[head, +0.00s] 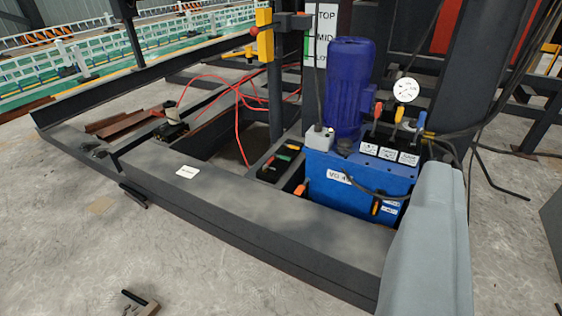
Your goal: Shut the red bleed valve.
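A blue hydraulic unit (322,183) with a blue motor (350,85) stands right of centre in the dark steel frame. On its top are a red-handled lever (377,111), a yellow-handled lever (398,113) and a blue-handled lever (421,121), each behind a small white label. An orange-red handle (301,188) sticks out low at the unit's left side. I cannot tell which red part is the bleed valve, nor whether it is open or shut. My gripper is not in view; a grey part of my arm fills the lower right.
A round gauge (406,90) stands above the levers. A yellow box (264,35) with a red knob sits on a post. Red hoses (238,95) hang over the frame opening. A wide dark beam (240,212) crosses the front. The concrete floor at lower left is mostly clear.

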